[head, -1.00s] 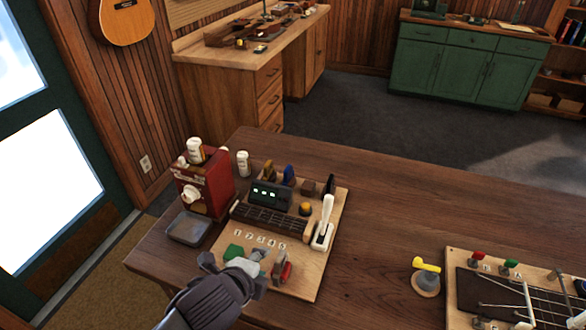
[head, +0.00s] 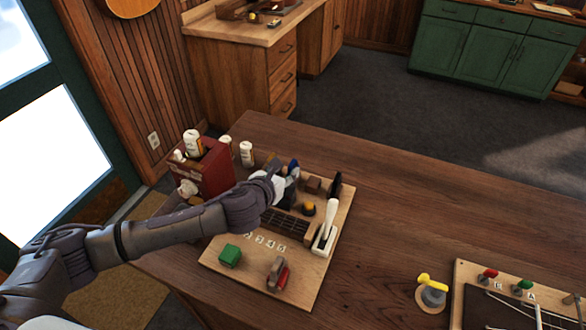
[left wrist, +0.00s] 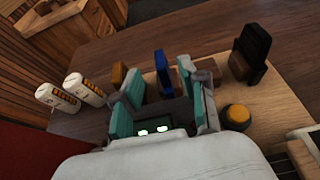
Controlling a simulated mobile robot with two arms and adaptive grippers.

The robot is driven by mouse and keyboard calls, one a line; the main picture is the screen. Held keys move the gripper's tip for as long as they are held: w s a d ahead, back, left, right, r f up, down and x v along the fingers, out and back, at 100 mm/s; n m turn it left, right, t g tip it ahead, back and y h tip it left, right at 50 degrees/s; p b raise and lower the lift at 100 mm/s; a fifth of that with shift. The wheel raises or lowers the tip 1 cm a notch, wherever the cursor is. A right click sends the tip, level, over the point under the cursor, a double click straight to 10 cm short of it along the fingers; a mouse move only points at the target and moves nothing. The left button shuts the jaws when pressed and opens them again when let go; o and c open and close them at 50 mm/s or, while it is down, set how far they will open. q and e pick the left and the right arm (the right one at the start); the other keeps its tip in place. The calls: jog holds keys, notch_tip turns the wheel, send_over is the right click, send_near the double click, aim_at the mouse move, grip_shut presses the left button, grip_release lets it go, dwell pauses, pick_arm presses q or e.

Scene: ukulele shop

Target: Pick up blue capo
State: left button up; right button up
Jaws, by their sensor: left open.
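The blue capo (head: 293,164) stands upright at the back of the wooden board (head: 328,255). In the left wrist view, the blue capo (left wrist: 162,72) shows beyond the fingers, within the gap between them. My left gripper (head: 284,174) is open and reaches over the board to the capo from the left, hiding part of it in the head view. In the left wrist view, the teal pads of the gripper (left wrist: 165,100) stand on either side of the capo's line. I cannot tell whether they touch it. My right gripper is not in view.
A brown-yellow piece (left wrist: 119,74) stands left of the capo, with white bottles (left wrist: 83,88) further left. A brown block (head: 313,185), yellow button (head: 308,208), white lever (head: 327,226) and red box (head: 213,166) are near. The table's middle is clear.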

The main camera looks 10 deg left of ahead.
aim_at(290, 168)
pick_arm(q)
jog(key=shift+w+d+f, duration=0.15)
jog(key=shift+w, duration=0.25)
jog(key=shift+w+f+p, duration=0.15)
jog(key=shift+w+p, duration=0.2)
jog(key=shift+w, duration=0.05)
jog(key=x, duration=0.3)
jog(key=shift+w+f+p, duration=0.15)
jog(key=shift+f+p, duration=0.1)
jog(key=shift+p, duration=0.15)
jog(key=shift+w+d+f, duration=0.1)
jog(key=shift+w+f, duration=0.05)
jog(key=shift+w, duration=0.15)
jog(key=shift+c, duration=1.1)
grip_shut()
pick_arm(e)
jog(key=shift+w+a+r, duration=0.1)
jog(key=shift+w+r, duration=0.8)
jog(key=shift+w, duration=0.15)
